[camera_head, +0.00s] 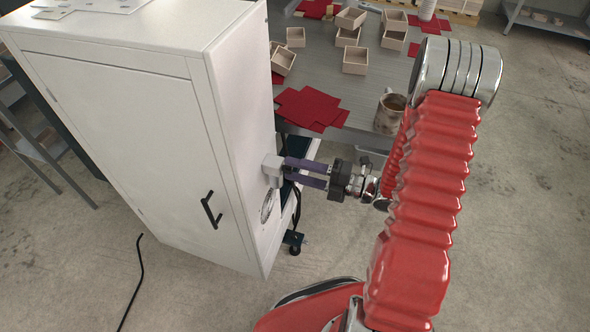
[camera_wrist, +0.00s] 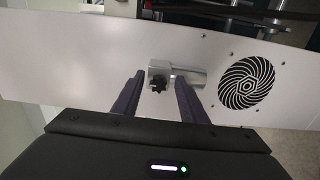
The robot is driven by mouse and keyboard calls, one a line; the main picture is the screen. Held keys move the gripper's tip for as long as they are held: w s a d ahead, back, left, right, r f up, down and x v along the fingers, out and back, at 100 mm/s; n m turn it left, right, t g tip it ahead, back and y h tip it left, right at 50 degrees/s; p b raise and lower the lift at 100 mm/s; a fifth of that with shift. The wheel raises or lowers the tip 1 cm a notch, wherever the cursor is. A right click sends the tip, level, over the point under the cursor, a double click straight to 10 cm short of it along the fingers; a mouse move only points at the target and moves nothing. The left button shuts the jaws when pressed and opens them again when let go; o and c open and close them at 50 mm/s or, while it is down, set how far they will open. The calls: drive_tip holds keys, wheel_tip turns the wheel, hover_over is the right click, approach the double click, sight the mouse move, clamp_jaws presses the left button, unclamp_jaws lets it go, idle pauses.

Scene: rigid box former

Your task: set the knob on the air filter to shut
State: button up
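The air filter (camera_head: 274,168) is a small light-grey fitting on the narrow side of the white cabinet (camera_head: 130,130). In the wrist view the filter (camera_wrist: 190,75) has a silver body lying sideways and a small black lobed knob (camera_wrist: 159,85) at its left end. The knob's setting is too small to read, and I cannot make it out in the head view. My gripper (camera_head: 286,169) points at the filter from the right. Its two purple fingers are apart. In the wrist view the gripper (camera_wrist: 159,78) has one finger on each side of the knob, with visible gaps.
A round black vent (camera_wrist: 247,83) is right of the filter on the same panel. The cabinet door has a black handle (camera_head: 211,210). The floor at right is clear.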

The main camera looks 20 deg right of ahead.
drive_tip(key=shift+s, duration=0.1)
drive_tip(key=v, duration=1.3)
drive_tip(key=shift+s+d, duration=0.2)
drive_tip(key=shift+d, duration=0.15)
idle(0.3)
